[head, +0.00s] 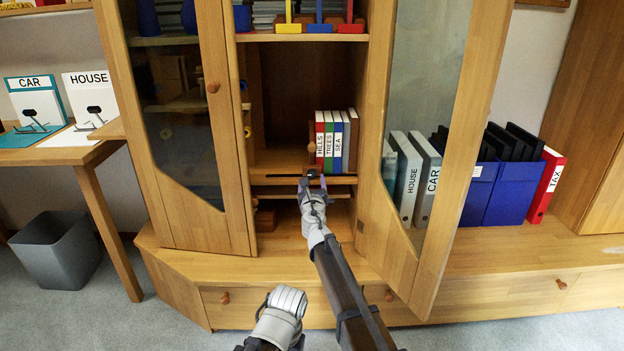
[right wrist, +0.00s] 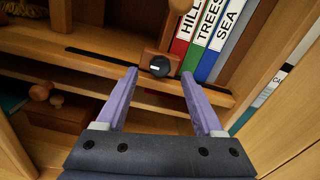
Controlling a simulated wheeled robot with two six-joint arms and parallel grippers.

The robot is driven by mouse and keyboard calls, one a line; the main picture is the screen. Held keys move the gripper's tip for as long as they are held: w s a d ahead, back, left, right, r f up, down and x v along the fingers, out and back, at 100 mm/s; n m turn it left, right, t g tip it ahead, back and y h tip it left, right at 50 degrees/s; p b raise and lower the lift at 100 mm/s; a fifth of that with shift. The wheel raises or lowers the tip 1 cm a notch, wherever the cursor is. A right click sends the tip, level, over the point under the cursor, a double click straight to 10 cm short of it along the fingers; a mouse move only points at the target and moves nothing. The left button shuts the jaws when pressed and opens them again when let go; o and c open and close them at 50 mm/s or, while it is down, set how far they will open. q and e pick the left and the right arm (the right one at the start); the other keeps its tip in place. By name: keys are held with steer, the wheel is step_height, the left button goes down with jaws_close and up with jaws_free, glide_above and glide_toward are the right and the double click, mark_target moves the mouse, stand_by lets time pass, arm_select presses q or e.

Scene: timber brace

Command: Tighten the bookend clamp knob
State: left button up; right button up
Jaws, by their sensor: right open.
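The bookend clamp (right wrist: 151,57) is a small wooden block on the front edge of the cabinet shelf, just left of the upright books. Its knob (right wrist: 160,66) is black and round, with a short white mark. My right gripper (right wrist: 160,74) is open, and its two purple fingers point at the knob, one on each side of it in the picture. I cannot tell whether they touch it.
Books (head: 337,141) labelled HILLS, TREES and SEA stand on the shelf. A dark slot (right wrist: 100,57) runs along the shelf edge. The open cabinet doors flank my right arm, the left one (head: 228,150) and the right one (head: 377,195).

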mark_target(312, 173)
steer(key=w, duration=0.2)
steer(key=shift+w, duration=0.4)
steer(key=shift+c, duration=0.3)
jaws_close()
